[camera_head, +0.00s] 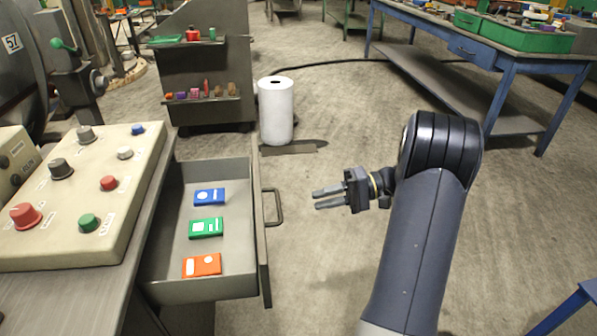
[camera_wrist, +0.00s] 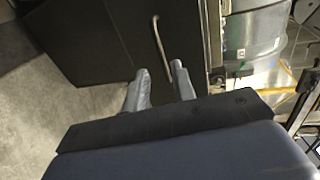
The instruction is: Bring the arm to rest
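My gripper (camera_head: 329,198) is in front of the open drawer, to the right of its handle in the head view. Its two fingers are apart with nothing between them. In the wrist view the open fingertips (camera_wrist: 160,72) point toward the drawer front, with the handle (camera_wrist: 158,38) just beyond them. The handle (camera_head: 273,207) stands clear of the fingers in the head view. My arm reaches up from the lower right and bends at a dark joint.
The drawer (camera_head: 233,176) is pulled out and holds a blue box (camera_head: 209,197), a green box (camera_head: 206,228) and an orange box (camera_head: 203,265). A control panel (camera_head: 110,165) is at left. A white roll (camera_head: 275,112) stands behind. A blue workbench (camera_head: 497,62) is at back right. Floor around my gripper is clear.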

